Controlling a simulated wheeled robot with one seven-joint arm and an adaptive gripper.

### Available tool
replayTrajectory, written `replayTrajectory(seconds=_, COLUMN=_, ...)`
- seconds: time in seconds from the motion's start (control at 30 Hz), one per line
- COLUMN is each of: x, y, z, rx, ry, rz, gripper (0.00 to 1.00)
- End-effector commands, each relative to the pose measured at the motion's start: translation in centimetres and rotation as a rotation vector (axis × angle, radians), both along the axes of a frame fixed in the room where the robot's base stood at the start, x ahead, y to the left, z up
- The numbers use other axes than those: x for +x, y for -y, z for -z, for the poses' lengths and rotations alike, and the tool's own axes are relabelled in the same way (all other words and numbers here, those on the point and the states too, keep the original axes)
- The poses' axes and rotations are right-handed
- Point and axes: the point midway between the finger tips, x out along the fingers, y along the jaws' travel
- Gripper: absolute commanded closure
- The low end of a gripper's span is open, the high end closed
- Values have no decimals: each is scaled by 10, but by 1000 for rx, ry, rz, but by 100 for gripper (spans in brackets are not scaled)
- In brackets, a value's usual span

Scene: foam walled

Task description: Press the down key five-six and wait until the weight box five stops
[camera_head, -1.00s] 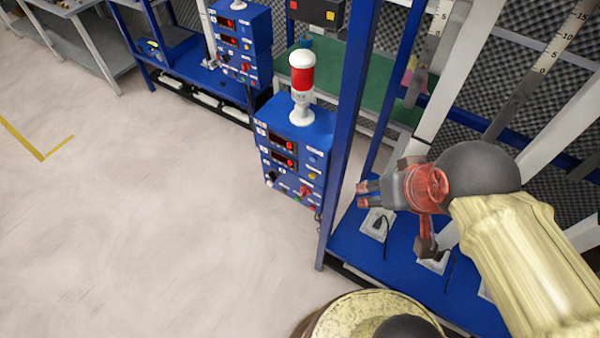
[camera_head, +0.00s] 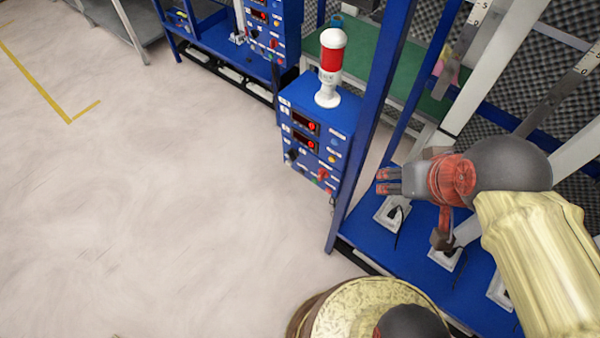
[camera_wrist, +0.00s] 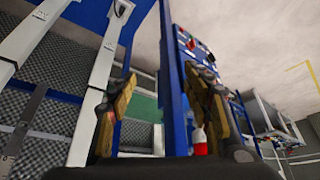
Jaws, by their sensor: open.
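A blue control box (camera_head: 318,160) with two red displays, small knobs and buttons stands at the centre of the head view, a red and white lamp (camera_head: 330,68) on its top. Its key labels are too small to read. My gripper (camera_head: 382,181) is to the right of the box, apart from it, beyond the blue post as seen there. In the wrist view my gripper (camera_wrist: 155,110) shows two spread fingers with nothing between them. The box's face (camera_wrist: 190,45) shows tilted behind the right finger. I cannot tell which thing is weight box five.
A blue upright post (camera_head: 375,105) stands between my gripper and the control box. A blue rack base (camera_head: 380,245) with several white plates lies below my arm. A second blue control box (camera_head: 265,30) stands behind. The pale floor (camera_head: 150,200) at left is clear.

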Motion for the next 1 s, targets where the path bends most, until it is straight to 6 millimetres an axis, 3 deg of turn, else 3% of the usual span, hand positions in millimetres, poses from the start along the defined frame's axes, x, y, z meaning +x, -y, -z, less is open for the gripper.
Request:
replayTrajectory(seconds=0.83, x=0, y=0, z=0, rx=0, ry=0, rz=0, gripper=100)
replayTrajectory(seconds=1.0, x=0, y=0, z=0, rx=0, ry=0, rz=0, gripper=100)
